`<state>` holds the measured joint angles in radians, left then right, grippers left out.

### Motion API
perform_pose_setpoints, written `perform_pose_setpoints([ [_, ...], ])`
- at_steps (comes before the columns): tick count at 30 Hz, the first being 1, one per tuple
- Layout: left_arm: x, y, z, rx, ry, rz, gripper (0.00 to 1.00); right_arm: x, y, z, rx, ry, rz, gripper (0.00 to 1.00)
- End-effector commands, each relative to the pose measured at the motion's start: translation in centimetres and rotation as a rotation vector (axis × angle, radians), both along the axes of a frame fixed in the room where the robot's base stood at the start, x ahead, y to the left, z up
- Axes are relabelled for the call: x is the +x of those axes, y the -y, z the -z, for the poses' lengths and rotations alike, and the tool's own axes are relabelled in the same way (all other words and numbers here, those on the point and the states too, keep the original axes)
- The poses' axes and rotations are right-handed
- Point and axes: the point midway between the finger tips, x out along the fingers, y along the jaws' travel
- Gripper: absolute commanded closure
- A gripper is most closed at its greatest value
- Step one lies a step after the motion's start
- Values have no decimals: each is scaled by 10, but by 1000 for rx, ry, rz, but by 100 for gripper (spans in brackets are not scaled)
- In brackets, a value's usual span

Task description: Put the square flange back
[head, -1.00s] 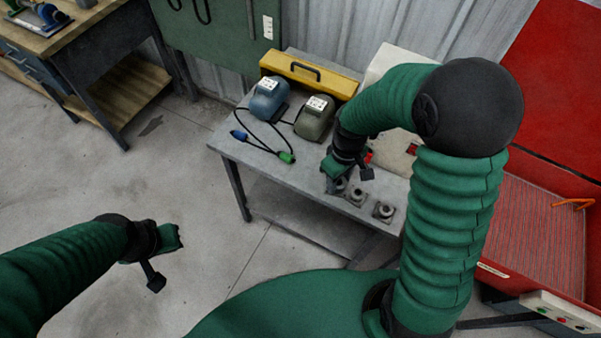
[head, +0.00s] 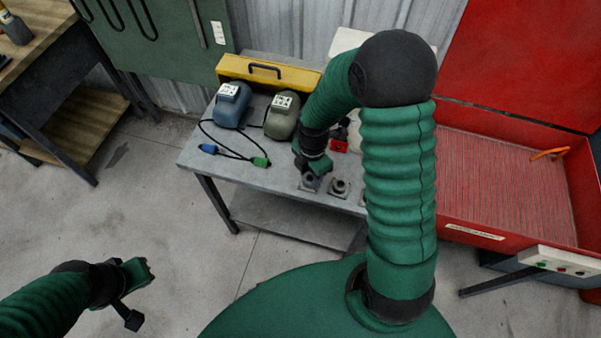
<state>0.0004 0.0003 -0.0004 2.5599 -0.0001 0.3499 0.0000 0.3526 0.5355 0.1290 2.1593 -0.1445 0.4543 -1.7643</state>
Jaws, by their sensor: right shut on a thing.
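Square grey flanges stand in a row near the front edge of the grey metal table (head: 199,158). The middle square flange (head: 340,188) is in clear view. Another flange (head: 362,200) at the right is mostly hidden behind my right arm. My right gripper (head: 308,176) points down at the left end of the row, shut on the left square flange (head: 310,184). The fingers partly cover this flange, and I cannot tell whether it touches the table. My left gripper (head: 146,270) hangs over the floor at the lower left, away from the table; its jaw gap is unclear.
A blue motor unit (head: 230,107) and an olive one (head: 281,118) stand behind, with cables and a green plug (head: 261,162). A yellow case (head: 262,74) is at the back. A red open bin (head: 470,232) stands right of the table.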

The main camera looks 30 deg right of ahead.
Motion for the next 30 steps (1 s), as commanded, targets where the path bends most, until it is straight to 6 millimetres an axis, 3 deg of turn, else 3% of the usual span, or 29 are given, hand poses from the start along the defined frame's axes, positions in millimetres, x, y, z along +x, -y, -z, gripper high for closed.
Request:
perform_pose_setpoints([
  [3,0,0,-4,0,0,1,100,27,-4,2,0,1,1,100],
  [6,0,0,-4,0,0,1,100,38,-7,3,-2,0,2,100],
  [13,0,0,-5,0,0,1,100,38,-10,36,-3,-3,3,100],
  [23,0,0,-3,0,0,1,100,38,-7,42,-2,0,4,100],
  [24,0,0,-4,0,0,1,100,38,-7,41,-2,-1,4,55],
  [28,0,0,-4,0,0,1,100,38,-7,41,-2,-1,4,39],
  [30,0,0,-4,0,0,1,100,39,-7,41,-2,-1,4,39],
])
